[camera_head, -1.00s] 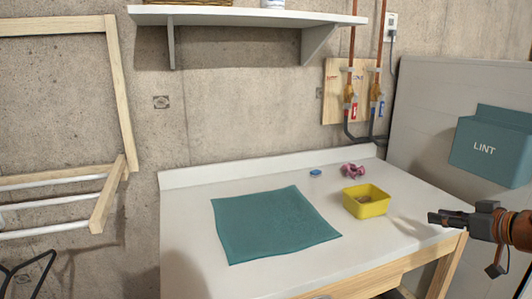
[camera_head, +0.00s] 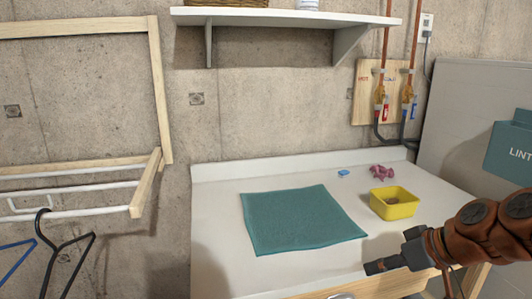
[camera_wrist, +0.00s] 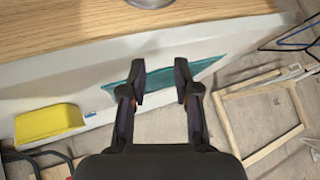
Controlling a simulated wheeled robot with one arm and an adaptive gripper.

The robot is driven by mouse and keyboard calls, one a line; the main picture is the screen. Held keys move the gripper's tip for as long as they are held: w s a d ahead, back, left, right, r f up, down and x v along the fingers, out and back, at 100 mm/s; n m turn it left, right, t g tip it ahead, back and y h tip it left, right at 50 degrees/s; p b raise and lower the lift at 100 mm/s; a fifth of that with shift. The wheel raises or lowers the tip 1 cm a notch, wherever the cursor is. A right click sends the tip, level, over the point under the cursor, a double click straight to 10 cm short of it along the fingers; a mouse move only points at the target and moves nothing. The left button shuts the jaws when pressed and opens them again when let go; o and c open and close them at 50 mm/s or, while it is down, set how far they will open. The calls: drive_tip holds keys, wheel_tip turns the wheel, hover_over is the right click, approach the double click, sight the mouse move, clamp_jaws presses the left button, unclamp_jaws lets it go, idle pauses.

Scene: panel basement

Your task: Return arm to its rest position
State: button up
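My gripper (camera_head: 383,266) is in front of the white counter's front edge at the lower right of the head view, with my arm reaching in from the right. In the wrist view my gripper (camera_wrist: 160,82) has its two fingers apart with nothing between them. Behind the fingers the teal cloth (camera_wrist: 205,68) shows on the counter. In the head view the teal cloth (camera_head: 300,220) lies flat on the counter, left of my gripper.
The white counter (camera_head: 215,235) holds a yellow bin (camera_head: 394,203), a pink item (camera_head: 383,169) and a small blue item (camera_head: 343,172). A shelf (camera_head: 285,18) is above. A wooden drying rack (camera_head: 146,185) and hangers (camera_head: 66,245) are left. A teal lint box (camera_head: 512,150) is right.

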drive_tip(key=s+a+f+g+h, duration=0.1)
drive_tip(key=s+a+f+g, duration=0.15)
drive_tip(key=s+a, duration=0.2)
drive_tip(key=s+a+f+g+h, duration=0.1)
drive_tip(key=s+a+f+g, duration=0.1)
drive_tip(key=s+a+f, duration=0.3)
drive_tip(key=s+d+f+m+g+h, duration=0.2)
drive_tip(key=s, duration=0.6)
drive_tip(key=s+d+f+m+g+h, duration=0.2)
drive_tip(key=s+g, duration=0.1)
drive_tip(key=s, duration=0.5)
wheel_tip(320, 180, up, 18)
drive_tip(key=w+t+p, duration=0.1)
drive_tip(key=p, duration=1.5)
drive_tip(key=shift+a+t+p, duration=0.25)
drive_tip(key=shift+t+p, duration=0.1)
drive_tip(key=shift+f, duration=0.1)
